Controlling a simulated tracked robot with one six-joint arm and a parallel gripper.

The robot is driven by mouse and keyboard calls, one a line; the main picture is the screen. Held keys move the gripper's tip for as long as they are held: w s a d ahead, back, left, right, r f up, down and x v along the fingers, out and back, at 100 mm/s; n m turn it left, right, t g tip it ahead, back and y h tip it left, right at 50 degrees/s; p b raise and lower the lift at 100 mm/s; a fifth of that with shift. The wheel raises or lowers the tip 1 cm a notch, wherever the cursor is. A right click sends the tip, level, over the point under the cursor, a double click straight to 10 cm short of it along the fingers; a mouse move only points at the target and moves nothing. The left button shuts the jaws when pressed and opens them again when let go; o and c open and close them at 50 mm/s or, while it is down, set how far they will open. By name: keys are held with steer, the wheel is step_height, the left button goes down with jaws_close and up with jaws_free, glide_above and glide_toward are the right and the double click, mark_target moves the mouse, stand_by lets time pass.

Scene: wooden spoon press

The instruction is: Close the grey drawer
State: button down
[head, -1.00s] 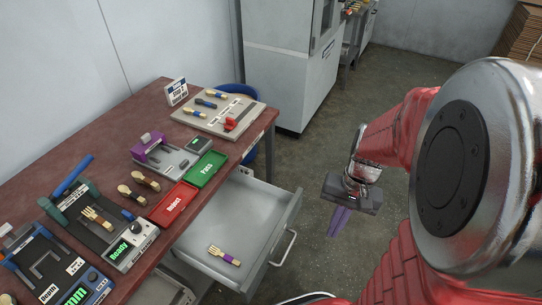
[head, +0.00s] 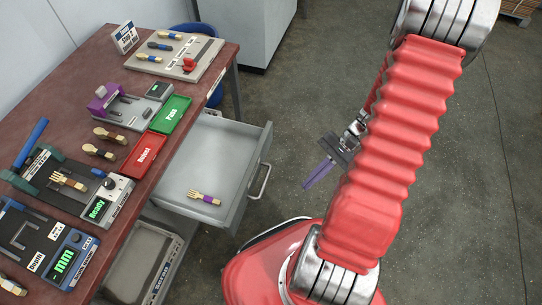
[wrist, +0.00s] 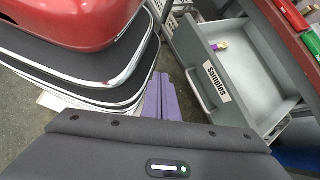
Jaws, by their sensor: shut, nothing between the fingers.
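The grey drawer (head: 222,160) is pulled open from under the red-brown table, with a bar handle (head: 260,181) on its front. A wooden fork with a purple band (head: 205,197) lies inside it. The drawer also shows in the wrist view (wrist: 245,75), with a "Samples" label on its front. My gripper (head: 312,178) has purple fingers, shut and empty. It is in front of the drawer, to the right of the handle and apart from it. In the wrist view the fingers (wrist: 163,98) point toward the floor left of the drawer front.
The table (head: 100,62) holds gauges, a green Pass tray (head: 171,114), a red Reject tray (head: 144,155) and several wooden utensils. A grey bin (head: 145,262) is below the table. Open floor (head: 450,200) lies to the right.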

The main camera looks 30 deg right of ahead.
mark_target(262, 154)
steer(key=w+d+f+m+t+y, duration=0.2)
steer(key=w+f+m+t+y, duration=0.25)
steer(key=f+m+t, duration=0.65)
steer(key=w+d+t, duration=0.1)
steer(key=w+d+r+m+h, duration=0.1)
steer(key=w+d+r+t, duration=0.1)
steer(key=shift+w+d+t, duration=0.25)
steer(key=shift+d+t, duration=0.05)
steer(key=shift+d, duration=0.1)
steer(key=shift+w+a, duration=0.1)
steer(key=shift+a, duration=0.05)
steer(key=x, duration=1.3)
steer(key=shift+w+a+f, duration=0.15)
steer(key=shift+w+f, duration=0.1)
steer(key=shift+f, duration=0.05)
steer(key=shift+w+a, duration=0.1)
steer(key=shift+w, duration=0.05)
